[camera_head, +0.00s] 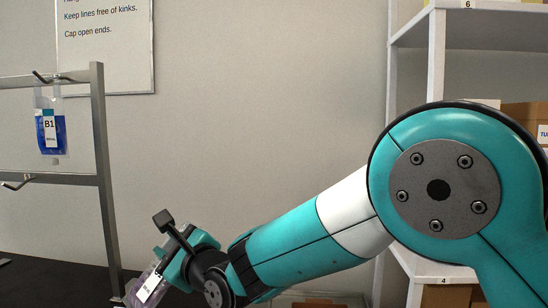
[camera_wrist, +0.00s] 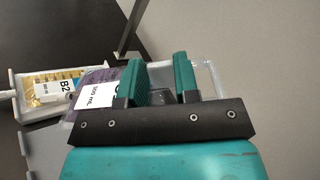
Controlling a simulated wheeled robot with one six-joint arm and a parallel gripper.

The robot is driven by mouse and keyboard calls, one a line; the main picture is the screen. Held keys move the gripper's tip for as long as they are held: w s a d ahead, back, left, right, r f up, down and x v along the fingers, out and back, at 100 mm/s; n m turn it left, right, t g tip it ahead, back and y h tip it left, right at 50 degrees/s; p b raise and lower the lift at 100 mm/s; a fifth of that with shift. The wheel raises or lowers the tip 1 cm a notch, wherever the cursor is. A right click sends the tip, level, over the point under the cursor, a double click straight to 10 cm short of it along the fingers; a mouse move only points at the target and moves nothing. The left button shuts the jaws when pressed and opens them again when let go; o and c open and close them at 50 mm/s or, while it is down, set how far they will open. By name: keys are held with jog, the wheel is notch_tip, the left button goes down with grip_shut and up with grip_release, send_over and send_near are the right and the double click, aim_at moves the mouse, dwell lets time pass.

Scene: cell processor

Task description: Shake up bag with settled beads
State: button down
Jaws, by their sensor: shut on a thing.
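My gripper (camera_wrist: 161,78) is shut on a clear bag (camera_wrist: 103,82) with purple contents and a white label reading 500 mL. The fingers grip its clear part; the purple part sticks out to the left in the wrist view. In the head view the held bag (camera_head: 148,288) shows at the bottom edge, tilted, beside my gripper (camera_head: 172,262). Part of it is cut off or hidden there, and I cannot tell whether beads lie settled in it.
A blue bag labelled B1 (camera_head: 50,136) hangs from a hook on the grey metal rack (camera_head: 102,150). An amber bag labelled B2 (camera_wrist: 50,86) lies in a white tray (camera_wrist: 40,111). White shelves (camera_head: 436,60) with boxes stand at right.

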jog(key=shift+r+m, duration=0.15)
jog(key=shift+m, duration=0.15)
jog(key=m+p, duration=0.1)
jog(key=m, duration=0.4)
jog(key=shift+m, duration=0.3)
jog(key=shift+r+m+p, duration=0.35)
jog(key=shift+m+p, duration=0.05)
jog(key=shift+p, duration=0.55)
jog(key=shift+f+m+p, duration=0.1)
jog(key=shift+m+p, duration=0.3)
jog(key=shift+p, duration=0.7)
jog(key=shift+f, duration=0.25)
